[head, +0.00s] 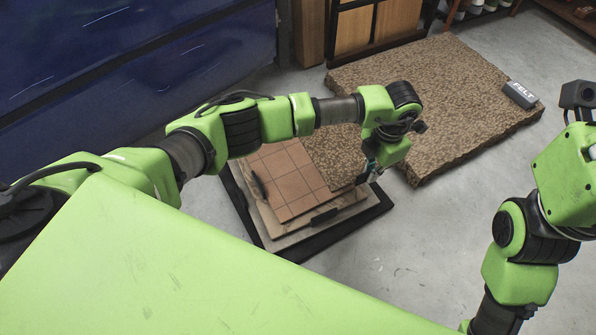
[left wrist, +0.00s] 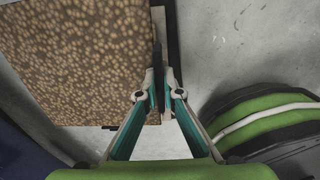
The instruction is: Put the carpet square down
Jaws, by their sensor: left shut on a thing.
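The carpet square (head: 336,160), brown and speckled, shows partly in the head view beside and beneath my left forearm; my arm hides some of it. My left gripper (head: 368,174) is at its right edge, above the stack side. In the left wrist view the carpet square (left wrist: 80,60) fills the upper left, and my left gripper (left wrist: 160,88) is shut at its edge, on what looks like a dark tab. I cannot tell whether the square touches the stack beneath. My right arm is at the right, its fingers out of view.
A tiled square (head: 285,180) lies on a stack of boards on a black base (head: 345,222). Grey floor (head: 440,235) is clear in front.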

